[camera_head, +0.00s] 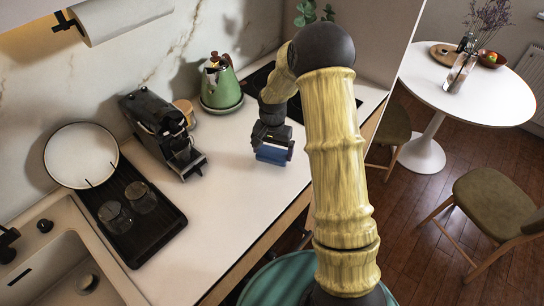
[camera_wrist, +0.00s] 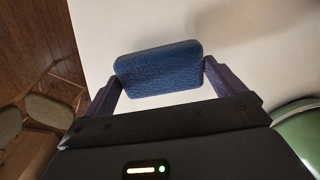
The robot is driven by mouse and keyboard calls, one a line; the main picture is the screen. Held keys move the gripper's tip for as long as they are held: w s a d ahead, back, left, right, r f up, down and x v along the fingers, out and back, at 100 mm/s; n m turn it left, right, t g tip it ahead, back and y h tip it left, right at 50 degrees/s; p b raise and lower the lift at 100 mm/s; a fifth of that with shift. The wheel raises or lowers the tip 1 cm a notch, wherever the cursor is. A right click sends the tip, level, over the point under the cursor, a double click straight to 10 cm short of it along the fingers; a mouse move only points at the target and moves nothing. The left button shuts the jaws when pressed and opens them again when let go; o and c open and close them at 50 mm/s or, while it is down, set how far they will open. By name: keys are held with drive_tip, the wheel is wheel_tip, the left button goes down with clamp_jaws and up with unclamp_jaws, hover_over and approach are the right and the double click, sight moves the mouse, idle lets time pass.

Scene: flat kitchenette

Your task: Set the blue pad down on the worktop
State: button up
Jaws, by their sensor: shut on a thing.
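The blue pad (camera_head: 270,155) is held in my gripper (camera_head: 272,150) over the white worktop (camera_head: 228,165) in the head view. In the wrist view the blue pad (camera_wrist: 160,68) sits between the two fingers of my gripper (camera_wrist: 160,80), which are shut on its ends. The white worktop (camera_wrist: 250,30) fills the background behind the pad. The pad is close to the worktop; I cannot tell whether it touches.
A green kettle (camera_head: 221,85) stands behind, left of my arm, near a dark hob (camera_head: 262,78). A black coffee machine (camera_head: 160,130) and a dark drying tray (camera_head: 150,230) with glasses lie further left. The worktop's front edge (camera_head: 262,222) runs below; free worktop lies left of the pad.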

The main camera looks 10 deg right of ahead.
sight(271, 153)
wheel_tip(271, 153, down, 4)
drive_tip(key=shift+w+a+r+p, duration=0.1)
drive_tip(key=shift+r+p, duration=0.1)
drive_tip(key=shift+p, duration=0.35)
drive_tip(key=shift+f, duration=0.1)
drive_tip(key=o, duration=0.5)
drive_tip(key=shift+a+f, duration=0.1)
